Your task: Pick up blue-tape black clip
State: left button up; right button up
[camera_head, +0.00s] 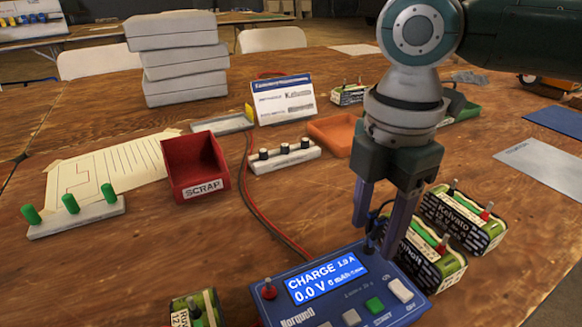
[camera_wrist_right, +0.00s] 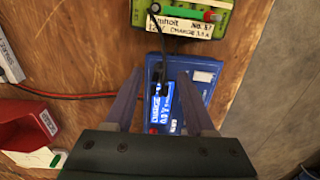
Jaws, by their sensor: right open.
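My right gripper (camera_head: 374,238) points down over the right back corner of the blue charger (camera_head: 330,300), its two fingers apart. A small black clip (camera_head: 371,243) with a dark lead shows between the fingers; I cannot make out blue tape on it. In the right wrist view the open gripper (camera_wrist_right: 159,74) straddles the black clip (camera_wrist_right: 158,79), at the charger's edge (camera_wrist_right: 203,77). A black lead runs from there to a post on a green battery (camera_wrist_right: 180,22). I cannot tell whether the fingers touch the clip. My left gripper is not in view.
Two green batteries stand close right of the gripper, one of them here (camera_head: 466,221); another (camera_head: 197,309) is at the lower left. A red scrap bin (camera_head: 195,165), an orange tray (camera_head: 333,133) and a white holder with black pegs (camera_head: 284,156) lie behind. A red lead crosses the table.

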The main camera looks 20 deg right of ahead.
aim_at(378, 214)
jog(key=shift+c, duration=0.2)
grip_shut()
jog(key=shift+r, duration=0.1)
pick_arm(q)
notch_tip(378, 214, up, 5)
jog(key=p, duration=0.5)
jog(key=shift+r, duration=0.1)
pick_arm(e)
notch_tip(378, 214, up, 20)
